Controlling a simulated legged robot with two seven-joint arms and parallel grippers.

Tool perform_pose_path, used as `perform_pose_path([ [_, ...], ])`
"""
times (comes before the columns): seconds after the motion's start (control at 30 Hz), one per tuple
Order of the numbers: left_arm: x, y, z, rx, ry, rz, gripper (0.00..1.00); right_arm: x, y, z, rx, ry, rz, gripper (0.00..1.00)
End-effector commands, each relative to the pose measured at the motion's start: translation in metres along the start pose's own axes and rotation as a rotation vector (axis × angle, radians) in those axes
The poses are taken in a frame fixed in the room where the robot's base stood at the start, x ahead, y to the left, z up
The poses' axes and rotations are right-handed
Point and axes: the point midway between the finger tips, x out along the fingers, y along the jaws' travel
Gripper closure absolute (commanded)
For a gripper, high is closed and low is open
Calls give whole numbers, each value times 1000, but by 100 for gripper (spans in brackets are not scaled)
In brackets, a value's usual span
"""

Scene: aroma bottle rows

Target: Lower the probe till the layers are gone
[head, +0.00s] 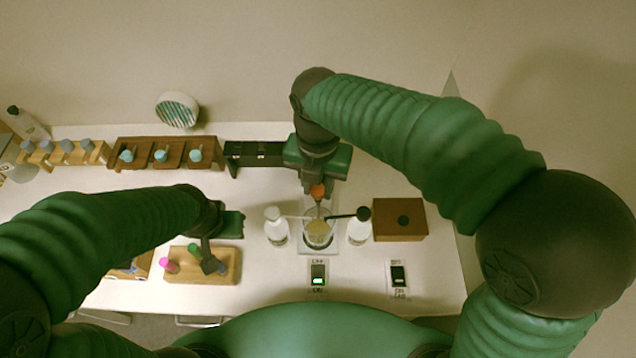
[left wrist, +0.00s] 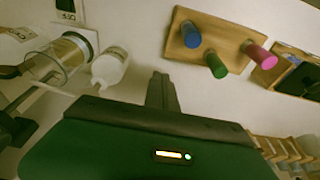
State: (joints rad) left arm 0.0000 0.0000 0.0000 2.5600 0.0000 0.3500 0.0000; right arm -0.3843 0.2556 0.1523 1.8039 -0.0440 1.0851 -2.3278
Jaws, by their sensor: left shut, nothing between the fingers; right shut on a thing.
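My right gripper (head: 318,184) is shut on an orange-topped probe (head: 318,193) above the glass beaker (head: 318,240). The probe's lower end is hard to make out at the beaker's mouth. The beaker holds something tan and also shows in the left wrist view (left wrist: 55,65), with a tan band and a clearer part; its layers are not sharp. A switch (head: 318,275) in front of the beaker is lit green. My left gripper (head: 211,265) is shut and empty over the wooden peg block (head: 225,272); its fingers also show in the left wrist view (left wrist: 161,92).
White bottles (head: 276,232) and (head: 359,230) flank the beaker closely. A brown box (head: 400,232) stands right, with a dark switch (head: 398,274) in front. Wooden racks (head: 120,160) line the back. The peg block carries pink, green and blue pegs.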

Motion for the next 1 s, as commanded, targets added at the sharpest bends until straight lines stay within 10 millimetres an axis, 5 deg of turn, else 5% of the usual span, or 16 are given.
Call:
perform_pose_path([
  [0.4,0,0,0,0,0,0,100,1,1,-1,-1,1,1,100],
  [0.7,14,0,3,0,0,0,100,38,0,-1,-1,1,0,100],
  [0.97,13,0,3,0,0,0,100,36,0,-1,-1,1,1,100],
  [1.0,13,0,3,0,0,0,100,36,0,-1,-1,1,1,67],
])
